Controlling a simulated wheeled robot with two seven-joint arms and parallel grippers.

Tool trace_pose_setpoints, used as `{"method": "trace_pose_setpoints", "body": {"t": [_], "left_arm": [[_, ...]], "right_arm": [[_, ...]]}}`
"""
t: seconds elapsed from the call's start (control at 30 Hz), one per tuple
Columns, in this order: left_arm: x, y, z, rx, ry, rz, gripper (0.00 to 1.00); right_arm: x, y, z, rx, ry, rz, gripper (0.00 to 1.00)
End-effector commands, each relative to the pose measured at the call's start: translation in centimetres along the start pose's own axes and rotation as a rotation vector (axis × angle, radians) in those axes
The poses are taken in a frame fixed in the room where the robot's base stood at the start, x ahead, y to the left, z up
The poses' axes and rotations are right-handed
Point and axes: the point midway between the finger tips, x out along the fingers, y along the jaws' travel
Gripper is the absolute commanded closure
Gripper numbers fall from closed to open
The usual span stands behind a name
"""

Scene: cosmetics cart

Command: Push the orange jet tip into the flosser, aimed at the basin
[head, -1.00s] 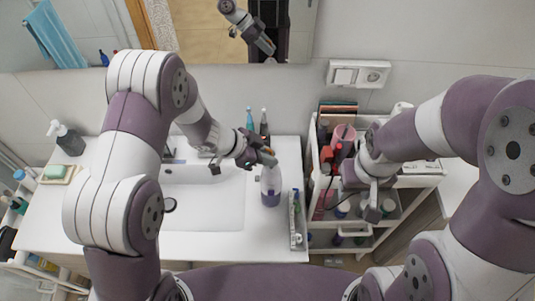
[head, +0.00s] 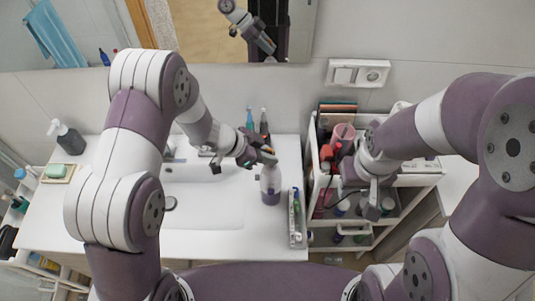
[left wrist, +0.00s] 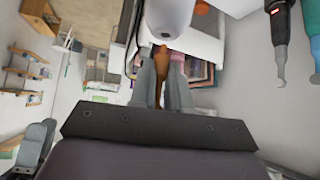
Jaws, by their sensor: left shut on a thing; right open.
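My left gripper (head: 264,156) is shut on the orange jet tip, just above the flosser (head: 270,186). The flosser is a white and purple device standing upright on the counter, right of the basin (head: 205,208). In the left wrist view the fingers (left wrist: 162,88) pinch the orange-brown tip (left wrist: 161,62). Its far end meets or overlaps a white rounded body (left wrist: 168,18), which looks like the flosser's top. I cannot tell whether the tip is seated in it. My right gripper (head: 374,198) is open and empty over the cart.
A cart (head: 343,228) with cosmetics and a pink cup (head: 343,133) stands to the right. A narrow tray (head: 297,220) lies right of the flosser. Two toothbrushes (head: 257,122) stand behind it. A soap dispenser (head: 68,138) and a soap dish (head: 58,173) are at the far left.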

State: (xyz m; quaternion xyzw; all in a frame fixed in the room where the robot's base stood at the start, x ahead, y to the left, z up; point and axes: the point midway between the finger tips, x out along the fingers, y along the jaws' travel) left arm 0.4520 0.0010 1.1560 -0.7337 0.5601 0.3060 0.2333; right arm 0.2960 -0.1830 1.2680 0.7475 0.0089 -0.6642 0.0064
Motion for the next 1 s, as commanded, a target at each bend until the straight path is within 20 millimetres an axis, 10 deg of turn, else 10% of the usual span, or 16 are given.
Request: {"method": "trace_pose_setpoints", "body": {"t": [1.0], "left_arm": [[0.71,-0.02,0.70,-0.003,0.000,-0.004,1.00]], "right_arm": [[0.16,0.00,0.02,0.000,0.000,0.000,0.57]]}}
